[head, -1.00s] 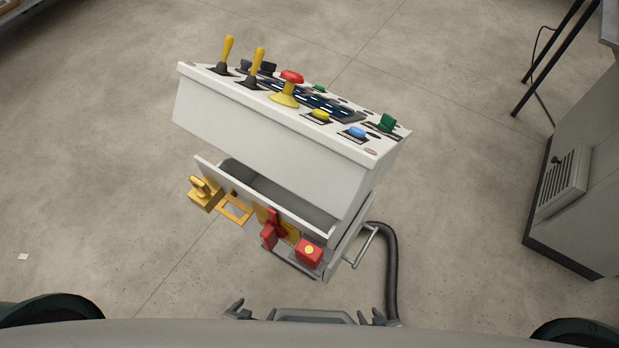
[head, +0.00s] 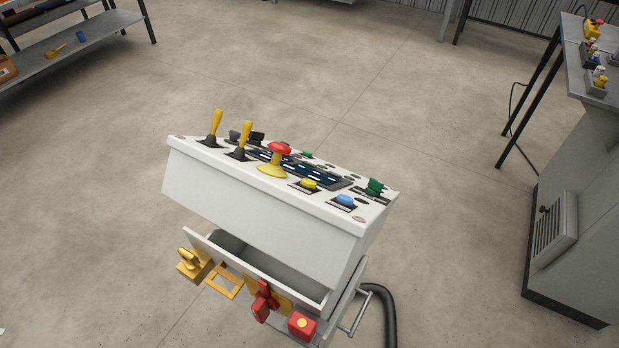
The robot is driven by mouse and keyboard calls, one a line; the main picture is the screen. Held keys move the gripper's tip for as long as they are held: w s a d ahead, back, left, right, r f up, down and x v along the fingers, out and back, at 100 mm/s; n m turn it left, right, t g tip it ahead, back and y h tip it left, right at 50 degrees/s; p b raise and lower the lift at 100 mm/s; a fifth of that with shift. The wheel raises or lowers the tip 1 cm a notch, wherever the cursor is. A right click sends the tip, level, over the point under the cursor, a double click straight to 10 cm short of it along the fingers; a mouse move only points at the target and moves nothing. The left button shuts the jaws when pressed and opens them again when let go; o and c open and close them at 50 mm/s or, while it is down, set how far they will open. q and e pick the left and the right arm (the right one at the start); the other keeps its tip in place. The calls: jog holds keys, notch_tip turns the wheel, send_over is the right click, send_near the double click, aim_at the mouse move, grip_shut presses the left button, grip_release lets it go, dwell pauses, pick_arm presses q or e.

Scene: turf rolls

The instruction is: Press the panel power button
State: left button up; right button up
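A white control panel (head: 265,207) stands in the middle of the head view, its sloped top facing up. On top are two yellow levers (head: 214,128), a red mushroom button on a yellow base (head: 275,160), a yellow button (head: 309,183), a blue button (head: 345,199) and a green switch (head: 375,187). A small green button (head: 307,154) sits at the far edge. I cannot read which one is the power button. Neither of my grippers is in view.
Below the panel hang a yellow lock (head: 192,264), a red handle (head: 263,302) and a red box with a yellow button (head: 302,324). A black hose (head: 385,312) runs beside it. A grey cabinet (head: 575,225) stands right, a shelf (head: 88,33) far left. Floor around is clear.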

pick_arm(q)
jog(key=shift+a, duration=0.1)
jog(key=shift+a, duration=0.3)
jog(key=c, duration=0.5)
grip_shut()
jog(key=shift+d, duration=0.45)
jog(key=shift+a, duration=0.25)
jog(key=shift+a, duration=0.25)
